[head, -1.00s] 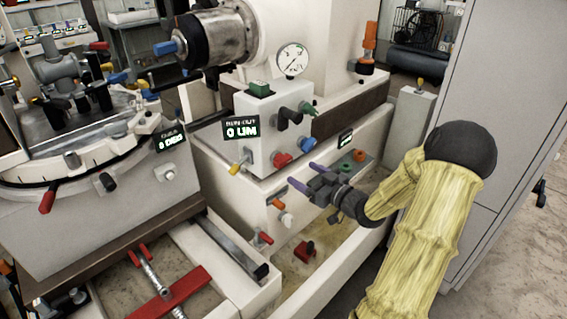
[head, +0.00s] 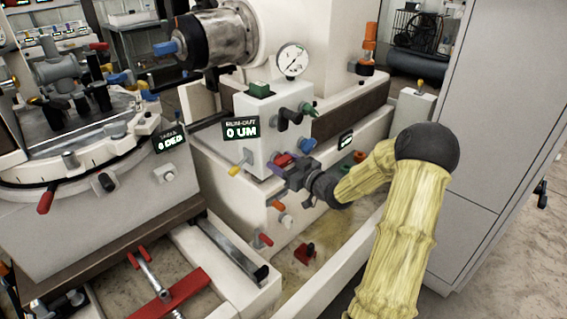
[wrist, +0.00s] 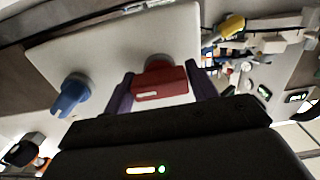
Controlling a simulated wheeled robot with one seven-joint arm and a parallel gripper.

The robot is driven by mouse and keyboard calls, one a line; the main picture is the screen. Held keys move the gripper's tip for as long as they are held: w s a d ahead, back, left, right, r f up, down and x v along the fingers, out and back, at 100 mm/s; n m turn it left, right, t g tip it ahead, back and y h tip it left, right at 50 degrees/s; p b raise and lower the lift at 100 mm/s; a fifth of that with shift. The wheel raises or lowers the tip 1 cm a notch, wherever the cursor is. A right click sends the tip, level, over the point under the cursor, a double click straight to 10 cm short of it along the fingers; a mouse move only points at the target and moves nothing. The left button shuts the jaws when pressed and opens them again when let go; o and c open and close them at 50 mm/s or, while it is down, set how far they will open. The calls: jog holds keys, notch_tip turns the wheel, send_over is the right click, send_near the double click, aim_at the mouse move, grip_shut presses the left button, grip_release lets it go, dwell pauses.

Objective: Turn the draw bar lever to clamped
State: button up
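A red lever handle (wrist: 160,84) on the white front panel (wrist: 115,48) of the machine's control box is in the wrist view. No label shows, so I cannot tell by name that it is the draw bar lever. My gripper (head: 281,166) is at this handle, low on the control box. In the wrist view its two purple fingers stand on either side of the red handle, with a narrow gap on each side. The gripper is open around the handle. In the head view my fingers largely hide the red handle.
A dial gauge (head: 292,61) stands on top. A white trough wall (head: 330,262) runs below my arm.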

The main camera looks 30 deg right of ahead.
jog(key=c, duration=0.5)
